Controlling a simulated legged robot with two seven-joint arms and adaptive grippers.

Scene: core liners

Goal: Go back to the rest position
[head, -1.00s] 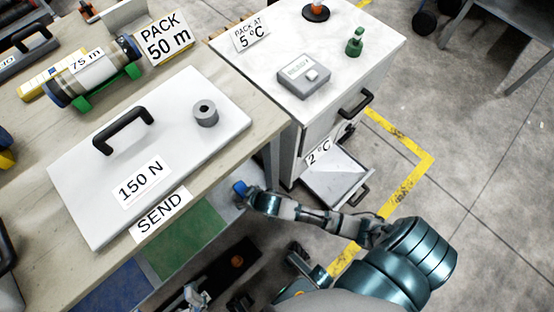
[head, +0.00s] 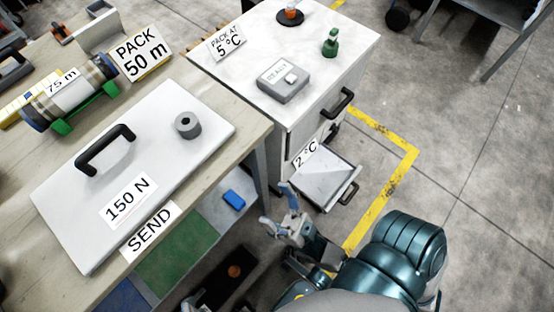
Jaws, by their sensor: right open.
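My right gripper (head: 276,205) is open and empty, to the right of the workbench and in front of the white cabinet's open lower drawer. Its fingers point up and left. A small blue block (head: 234,199) lies on a pale area below the bench top, left of the gripper and apart from it.
A white lid (head: 75,205) with a black handle lies on the workbench (head: 230,150). The open drawer (head: 325,178) juts out from the white cabinet (head: 345,50). Green and blue panels (head: 175,250) show below the bench.

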